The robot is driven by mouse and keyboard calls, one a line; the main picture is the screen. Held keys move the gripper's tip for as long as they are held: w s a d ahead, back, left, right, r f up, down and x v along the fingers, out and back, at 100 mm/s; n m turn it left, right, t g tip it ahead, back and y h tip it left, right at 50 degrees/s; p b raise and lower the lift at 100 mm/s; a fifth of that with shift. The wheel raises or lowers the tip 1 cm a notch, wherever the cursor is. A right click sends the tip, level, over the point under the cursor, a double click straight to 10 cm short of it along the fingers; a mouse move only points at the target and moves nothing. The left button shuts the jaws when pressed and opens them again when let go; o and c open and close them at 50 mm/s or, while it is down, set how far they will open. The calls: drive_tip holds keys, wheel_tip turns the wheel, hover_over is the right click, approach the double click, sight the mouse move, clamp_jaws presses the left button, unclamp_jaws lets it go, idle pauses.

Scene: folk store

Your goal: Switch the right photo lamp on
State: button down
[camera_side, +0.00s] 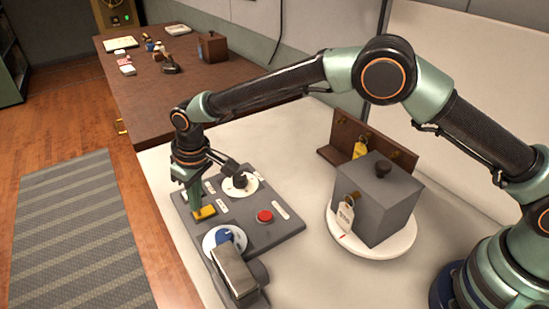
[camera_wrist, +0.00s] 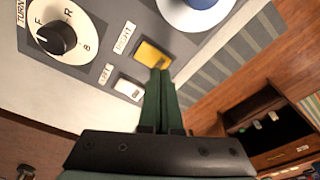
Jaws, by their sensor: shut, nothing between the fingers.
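The grey control panel (camera_side: 244,235) lies on the white table below my gripper. In the wrist view, a yellow switch (camera_wrist: 152,54) sits beside a label reading RIGHT (camera_wrist: 125,38); it also shows in the side view (camera_side: 204,212). A white switch (camera_wrist: 129,89) sits beside a label reading LEFT (camera_wrist: 106,74). My gripper (camera_wrist: 160,74) is shut and empty, its tips at the near edge of the yellow switch. It points down in the side view (camera_side: 196,207); I cannot tell whether it touches the switch. No photo lamp can be made out.
The panel also carries a black knob (camera_wrist: 57,39) on a white dial, a blue knob (camera_side: 223,236) and a red button (camera_side: 265,216). A grey metal block (camera_side: 235,270) stands at its front. A grey box (camera_side: 380,200) sits on a white round base to the right.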

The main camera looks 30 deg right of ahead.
sight(199, 213)
drive_tip(key=shift+f, duration=0.9)
idle(0.8)
drive_tip(key=shift+r, duration=3.55)
